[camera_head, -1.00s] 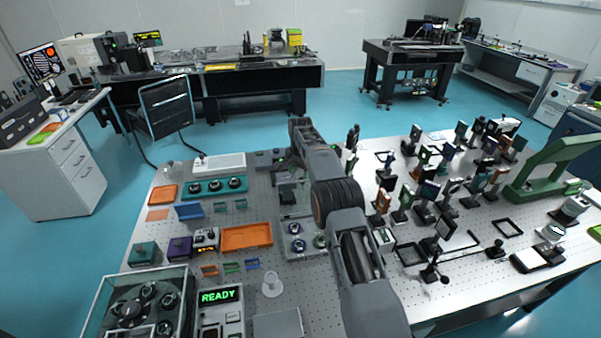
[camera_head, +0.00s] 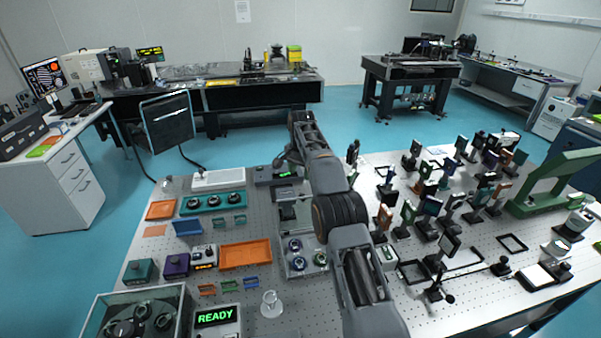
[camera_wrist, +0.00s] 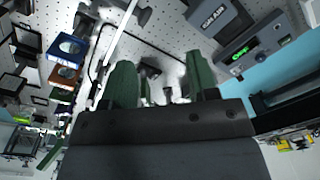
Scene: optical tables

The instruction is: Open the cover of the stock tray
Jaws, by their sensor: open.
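The likely stock tray (camera_head: 285,272) is a shallow grey tray in the middle of the bench in the head view, left of my forearm. Several round lens-like parts lie in its near half. A flat grey panel, perhaps its cover, shows at its far half; my arm partly hides it, and I cannot tell how far it is shut. My gripper hangs beyond the tray near the back of the bench, largely hidden by my arm in the head view. In the wrist view its two green fingers (camera_wrist: 158,80) are apart with nothing between them. The tray is not clearly seen there.
A grey device with a green display (camera_head: 283,174) stands near the bench's back edge; it also shows in the wrist view (camera_wrist: 240,55). An orange tray (camera_head: 245,254) lies left of the stock tray. Many upright optic mounts (camera_head: 430,207) crowd the right side.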

